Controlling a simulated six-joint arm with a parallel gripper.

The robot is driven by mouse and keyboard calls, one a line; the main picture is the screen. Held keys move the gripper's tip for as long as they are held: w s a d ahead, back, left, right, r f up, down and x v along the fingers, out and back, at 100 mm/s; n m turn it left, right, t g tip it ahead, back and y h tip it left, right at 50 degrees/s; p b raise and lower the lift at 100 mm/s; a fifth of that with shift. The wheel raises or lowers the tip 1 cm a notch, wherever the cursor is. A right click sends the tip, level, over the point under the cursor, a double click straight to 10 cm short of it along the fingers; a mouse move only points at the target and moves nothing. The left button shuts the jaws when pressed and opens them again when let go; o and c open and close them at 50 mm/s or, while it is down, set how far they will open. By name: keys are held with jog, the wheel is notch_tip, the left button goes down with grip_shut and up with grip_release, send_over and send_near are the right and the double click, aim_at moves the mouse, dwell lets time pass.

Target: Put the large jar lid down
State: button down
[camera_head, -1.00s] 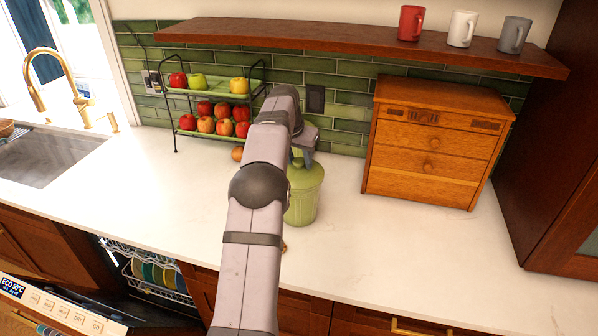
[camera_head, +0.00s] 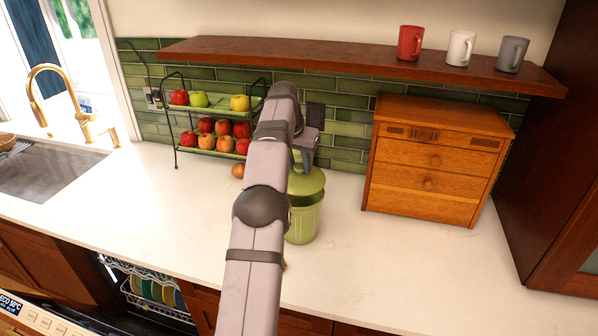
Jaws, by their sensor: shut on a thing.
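The large jar lid (camera_head: 312,184) is light green and round, and sits at the top of the green jar (camera_head: 304,226) on the counter. The jar is ribbed and stands upright, right of my forearm. My gripper (camera_head: 301,160) points down and is shut on the lid from above. My arm covers the left part of the lid and jar and most of the grip. The lid looks slightly raised over the jar's rim, but I cannot tell the gap clearly.
A two-tier rack (camera_head: 208,149) of apples stands behind on the left, with a brown round item (camera_head: 238,171) near it. A wooden drawer box (camera_head: 435,165) stands right. The white counter (camera_head: 400,255) is clear in front. A shelf (camera_head: 350,64) with mugs hangs above.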

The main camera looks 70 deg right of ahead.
aim_at(299, 167)
jog(key=shift+r+p, duration=1)
jog(key=shift+r, duration=1)
jog(key=w+a+f+n+t+b, duration=0.1)
jog(key=w+a+f+n+b, duration=0.15)
jog(key=w+a+f, duration=0.35)
jog(key=w+a+f+n+t+b, duration=0.1)
jog(key=w+a+f+n, duration=0.25)
jog(key=w, duration=0.45)
jog(key=s+a+f+m+b, duration=0.1)
jog(key=s+a+f+b, duration=0.2)
jog(key=s+a+f, duration=0.7)
jog(key=s+d+r+m+g, duration=0.1)
jog(key=s+d+r+m, duration=0.15)
jog(key=s, duration=0.55)
jog(key=s+d+r+m+g, duration=0.1)
jog(key=s+d+m+g, duration=0.15)
jog(key=s, duration=0.65)
jog(key=shift+t, duration=0.55)
jog(key=shift+d+f+p, duration=0.15)
jog(key=shift+f+p, duration=0.4)
jog(key=shift+f, duration=1.9)
jog(key=shift+d+f+p, duration=0.1)
jog(key=shift+f+p, duration=0.4)
jog(key=shift+f, duration=1.95)
